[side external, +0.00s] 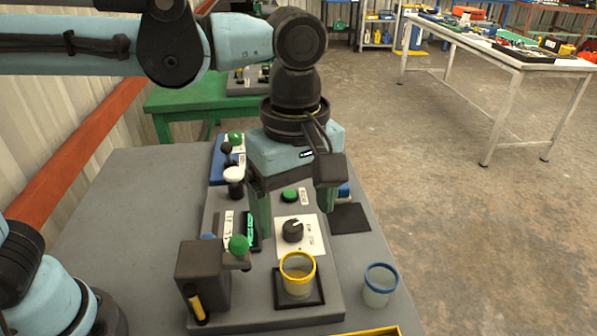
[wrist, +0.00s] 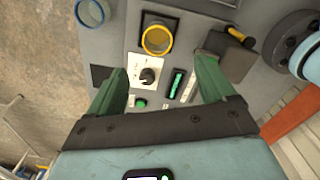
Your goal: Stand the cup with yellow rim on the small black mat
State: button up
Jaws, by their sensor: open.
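The clear cup with a yellow rim (side external: 298,276) stands upright on a black-edged square (side external: 284,303) near the front of the grey panel. It also shows in the wrist view (wrist: 157,40). A small black mat (side external: 350,219) lies flat and bare to the right of the panel's dial; it shows at the left in the wrist view (wrist: 101,74), partly hidden by a finger. My gripper (side external: 295,236) points down over the panel, behind the cup. Its green fingers are wide apart in the wrist view (wrist: 161,85), empty, with the dial and buttons between them.
A blue-rimmed cup (side external: 380,286) stands right of the panel. A dark box with a yellow handle (side external: 203,272) and a green-knobbed lever (side external: 239,246) rise left of the yellow-rimmed cup. A black dial (side external: 292,230) and green button (side external: 290,195) sit on the panel. A yellow edge (side external: 372,332) shows at the front.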

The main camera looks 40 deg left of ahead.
send_near(298, 271)
jog(key=shift+s+d+f, duration=0.35)
jog(key=shift+s+f, duration=0.1)
jog(key=shift+s, duration=0.1)
jog(key=shift+s+d+f, duration=0.3)
jog(key=shift+s+f, duration=0.15)
jog(key=shift+s, duration=0.1)
jog(key=shift+w+f, duration=0.2)
jog(key=shift+f, duration=2.5)
jog(key=c, duration=1.1)
jog(key=shift+r, duration=0.1)
jog(key=shift+c, duration=0.2)
jog(key=shift+r, duration=0.1)
